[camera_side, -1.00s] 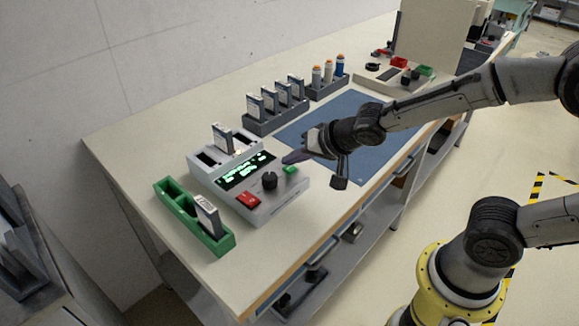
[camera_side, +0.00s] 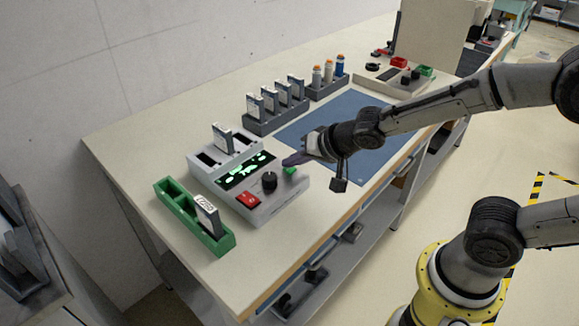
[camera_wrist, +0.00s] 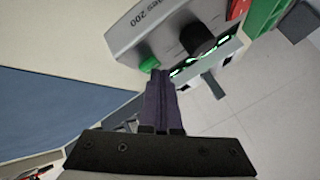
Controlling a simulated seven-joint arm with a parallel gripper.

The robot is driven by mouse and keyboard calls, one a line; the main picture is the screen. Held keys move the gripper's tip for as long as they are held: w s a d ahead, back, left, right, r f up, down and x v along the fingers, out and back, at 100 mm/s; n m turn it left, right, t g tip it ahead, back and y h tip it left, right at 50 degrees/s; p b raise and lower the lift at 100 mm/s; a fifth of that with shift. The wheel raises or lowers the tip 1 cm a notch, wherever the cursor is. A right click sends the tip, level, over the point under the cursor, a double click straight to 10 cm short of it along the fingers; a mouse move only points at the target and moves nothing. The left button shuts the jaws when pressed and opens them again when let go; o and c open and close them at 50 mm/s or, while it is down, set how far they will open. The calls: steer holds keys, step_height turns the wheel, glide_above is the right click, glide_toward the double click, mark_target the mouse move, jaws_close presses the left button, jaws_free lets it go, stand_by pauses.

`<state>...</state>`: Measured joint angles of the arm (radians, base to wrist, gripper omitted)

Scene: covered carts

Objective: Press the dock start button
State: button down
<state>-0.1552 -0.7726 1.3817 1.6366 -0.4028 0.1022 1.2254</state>
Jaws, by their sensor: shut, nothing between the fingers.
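The dock (camera_side: 238,199) is a grey box near the front left of the bench, with a lit green display (camera_side: 247,170), a black knob (camera_side: 269,181), a red switch (camera_side: 248,200) and a green button (camera_side: 290,170). The green button also shows in the wrist view (camera_wrist: 148,64), beside my fingertips. My gripper (camera_side: 288,160) is shut and empty, its purple fingers just above or at the green button. I cannot tell whether they touch it. One drive (camera_side: 222,138) stands upright in a slot at the dock's back.
A green tray (camera_side: 224,243) holding one drive (camera_side: 207,214) lies left of the dock. A grey rack (camera_side: 263,127) with several drives and a bottle holder (camera_side: 330,87) stand behind. A blue mat (camera_side: 365,105) lies to the right, mostly clear.

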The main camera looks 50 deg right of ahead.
steer(key=shift+r, duration=0.7)
steer(key=shift+r, duration=2.55)
steer(key=shift+r, duration=0.1)
step_height(320, 180, up, 7)
steer(key=d+r, duration=0.2)
steer(key=d, duration=0.7)
steer(key=shift+s+r, duration=0.25)
steer(key=shift+r, duration=0.15)
